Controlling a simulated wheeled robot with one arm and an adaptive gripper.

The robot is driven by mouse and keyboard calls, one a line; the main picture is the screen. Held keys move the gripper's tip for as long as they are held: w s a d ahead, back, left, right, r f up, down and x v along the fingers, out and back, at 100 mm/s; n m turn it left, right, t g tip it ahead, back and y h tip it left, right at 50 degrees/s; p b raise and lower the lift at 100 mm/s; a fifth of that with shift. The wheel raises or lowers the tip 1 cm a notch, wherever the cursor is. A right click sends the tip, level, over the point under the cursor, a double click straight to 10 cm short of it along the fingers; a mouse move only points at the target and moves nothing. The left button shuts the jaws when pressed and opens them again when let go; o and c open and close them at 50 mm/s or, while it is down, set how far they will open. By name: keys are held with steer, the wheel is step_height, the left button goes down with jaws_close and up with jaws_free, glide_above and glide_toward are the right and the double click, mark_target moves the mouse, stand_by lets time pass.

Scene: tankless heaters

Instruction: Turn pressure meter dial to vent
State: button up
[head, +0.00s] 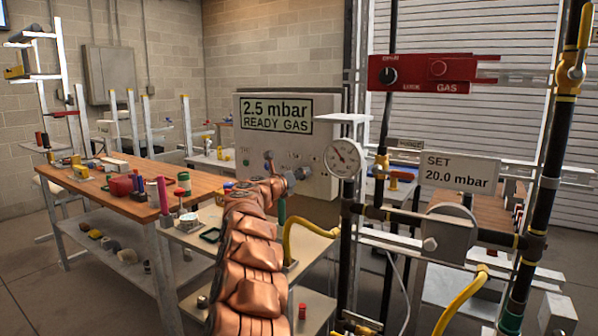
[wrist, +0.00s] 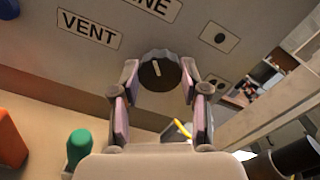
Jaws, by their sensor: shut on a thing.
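The pressure meter (head: 318,125) is a pale box whose display reads "2.5 mbar READY GAS". Its dark round dial (wrist: 159,74) with a white pointer mark shows in the wrist view. The mark points up and slightly left, roughly towards a partly cut-off label ending in "NE" (wrist: 156,6). The "VENT" label (wrist: 90,29) is to the dial's left. My gripper (wrist: 160,80) is shut on the dial, one finger on each side. In the head view my gripper (head: 292,177) is at the meter's lower front and hides the dial there.
A round gauge (head: 343,158) and black pipes stand close to the right of my gripper. A red gas valve box (head: 432,72) is above, and a "SET 20.0 mbar" sign (head: 459,170) is further right. A cluttered wooden workbench (head: 140,207) is at left.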

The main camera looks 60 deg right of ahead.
steer(key=n+p, duration=0.3)
steer(key=n, duration=0.2)
steer(key=shift+p, duration=0.3)
stand_by(0.4)
steer(key=o, duration=1.1)
steer(key=shift+o, duration=0.2)
steer(key=shift+a, duration=0.15)
steer(key=a, duration=1.1)
steer(key=shift+s+a, duration=0.25)
steer(key=shift+a, duration=0.1)
